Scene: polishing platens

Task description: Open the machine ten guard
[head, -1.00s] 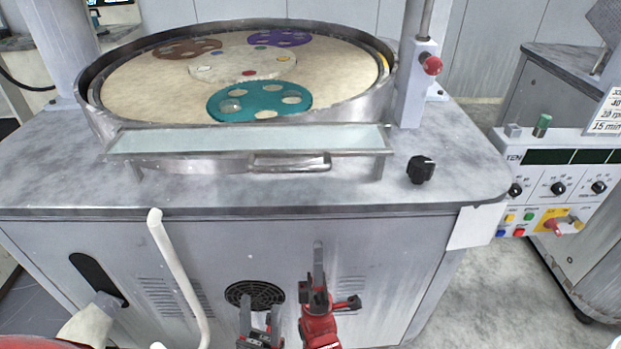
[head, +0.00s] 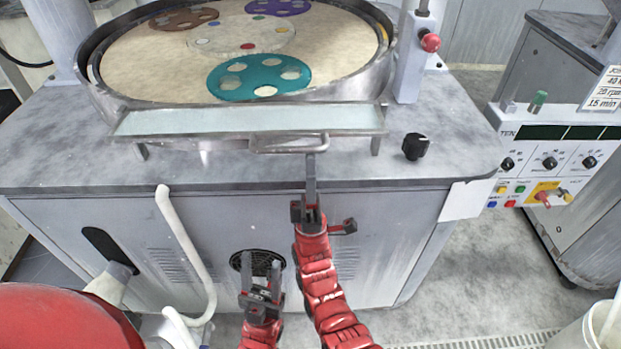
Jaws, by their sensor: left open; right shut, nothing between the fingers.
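The guard (head: 220,121) is a clear panel in a metal frame along the front rim of the round polishing platen (head: 150,70). Its bar handle (head: 290,147) is on the front edge, right of the middle. My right gripper (head: 311,160) is shut and empty, its fingertips at the right end of the handle; I cannot tell if they touch it. My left gripper (head: 262,274) is open and empty, low in front of the cabinet vent. The control panel marked TEN (head: 555,160) is on the right.
A black knob (head: 416,146) stands on the worktop right of the guard. A post with a red knob (head: 430,42) rises behind it. A white hose (head: 185,245) hangs at the cabinet's left front. A white bucket (head: 590,330) shows at the lower right. The floor between is clear.

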